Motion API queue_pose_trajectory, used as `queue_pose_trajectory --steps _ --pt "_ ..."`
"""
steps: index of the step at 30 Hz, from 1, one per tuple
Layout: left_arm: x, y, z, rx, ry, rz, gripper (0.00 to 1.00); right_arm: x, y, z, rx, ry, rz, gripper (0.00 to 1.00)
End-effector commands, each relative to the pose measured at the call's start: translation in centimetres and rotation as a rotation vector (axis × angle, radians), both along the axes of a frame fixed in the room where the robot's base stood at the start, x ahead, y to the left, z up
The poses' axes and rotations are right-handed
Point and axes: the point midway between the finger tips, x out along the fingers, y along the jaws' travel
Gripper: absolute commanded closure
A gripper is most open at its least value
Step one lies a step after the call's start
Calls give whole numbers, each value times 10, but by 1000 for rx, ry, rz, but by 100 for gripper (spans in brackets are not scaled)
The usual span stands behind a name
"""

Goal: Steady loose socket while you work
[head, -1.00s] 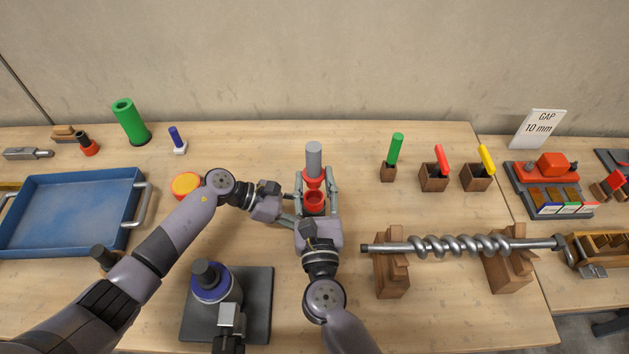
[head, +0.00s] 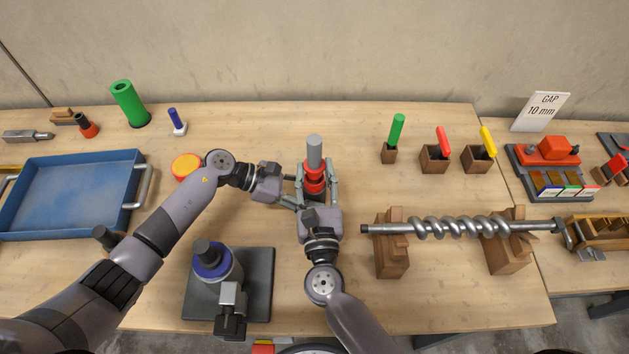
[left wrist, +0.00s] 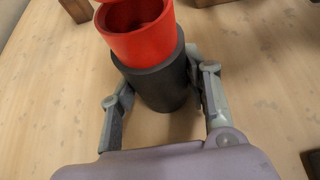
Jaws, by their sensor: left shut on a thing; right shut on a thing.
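A red socket (head: 314,187) sits in the top of a dark cylinder; in the left wrist view its open mouth (left wrist: 135,30) shows above the dark cylinder (left wrist: 160,82). My left gripper (head: 294,203) comes in from the left, its fingers on either side of the dark cylinder, shut on it; they also show in the left wrist view (left wrist: 165,85). My right gripper (head: 316,177) reaches up from below and is shut on a grey rod (head: 314,153) with a red collar (head: 314,168). The collar is over the socket; contact between them cannot be told.
A blue tray (head: 137,157) lies at the left, an orange-yellow disc (head: 186,166) behind my left arm. A dark plate (head: 259,300) with a blue-ringed cylinder is in front. A steel auger (head: 455,228) rests on wooden stands at the right. Wooden holders (head: 434,160) stand behind it.

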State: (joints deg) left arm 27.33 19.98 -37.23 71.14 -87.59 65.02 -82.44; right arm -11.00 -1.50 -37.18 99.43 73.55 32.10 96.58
Motion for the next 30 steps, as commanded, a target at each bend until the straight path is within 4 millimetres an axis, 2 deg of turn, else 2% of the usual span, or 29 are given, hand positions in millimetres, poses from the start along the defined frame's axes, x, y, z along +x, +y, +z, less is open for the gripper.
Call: queue_pose_trajectory --steps 16,30 --pt "0 0 0 0 0 1 72 0 0 0 0 -1 0 94" --pt "0 0 0 0 0 1 72 0 0 -13 -1 0 0 94"
